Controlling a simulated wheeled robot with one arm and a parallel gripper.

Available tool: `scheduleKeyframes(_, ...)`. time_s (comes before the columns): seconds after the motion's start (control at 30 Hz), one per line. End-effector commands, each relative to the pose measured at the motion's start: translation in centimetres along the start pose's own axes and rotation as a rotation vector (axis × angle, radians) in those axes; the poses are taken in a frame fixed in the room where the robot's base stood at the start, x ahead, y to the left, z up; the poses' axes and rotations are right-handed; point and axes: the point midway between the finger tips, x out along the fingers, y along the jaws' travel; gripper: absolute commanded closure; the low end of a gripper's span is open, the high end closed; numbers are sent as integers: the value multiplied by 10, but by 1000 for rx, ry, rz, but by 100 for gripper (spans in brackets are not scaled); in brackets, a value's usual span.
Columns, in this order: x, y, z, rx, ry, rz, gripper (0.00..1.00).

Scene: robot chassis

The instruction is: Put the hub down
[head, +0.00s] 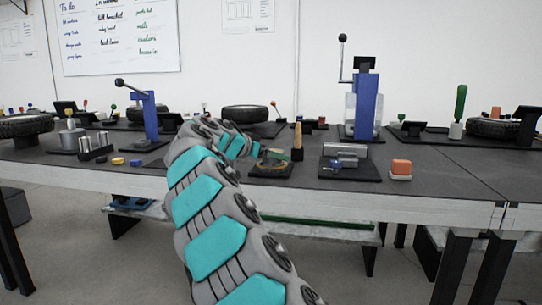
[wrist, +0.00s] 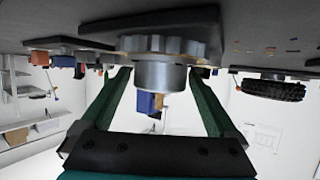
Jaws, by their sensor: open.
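The wrist view is upside down, with the tabletop along its upper edge. In it the hub (wrist: 160,75) is a silver-grey cylinder with a wider toothed flange, standing against a dark plate (wrist: 150,22). My gripper (wrist: 160,88) has its two green fingers spread on either side of the hub, with gaps between fingers and hub. In the head view my gripper (head: 256,151) is low over the bench, by a small black plate (head: 268,174) with a yellowish ring marking. I cannot make out the hub clearly in the head view.
The dark bench (head: 440,174) carries a blue press (head: 365,100) and a fixture with metal blocks (head: 347,155) to the right, beside an orange block (head: 401,167). A wooden-handled tool (head: 297,140) stands close to my gripper. A smaller blue press (head: 150,115) is on the left.

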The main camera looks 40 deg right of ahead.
Motion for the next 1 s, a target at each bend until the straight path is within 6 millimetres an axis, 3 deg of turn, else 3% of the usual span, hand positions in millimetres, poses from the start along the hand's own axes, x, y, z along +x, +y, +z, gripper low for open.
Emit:
scheduleKeyframes(0.17, -16, -1, -2, 0, 3, -2, 5)
scheduleKeyframes(0.63, -104, 0, -1, 0, 1, -1, 5)
scheduleKeyframes(0.8, -118, 0, -2, 1, 2, -2, 5)
scheduleKeyframes(1.0, -121, 0, -2, 1, 1, -1, 5)
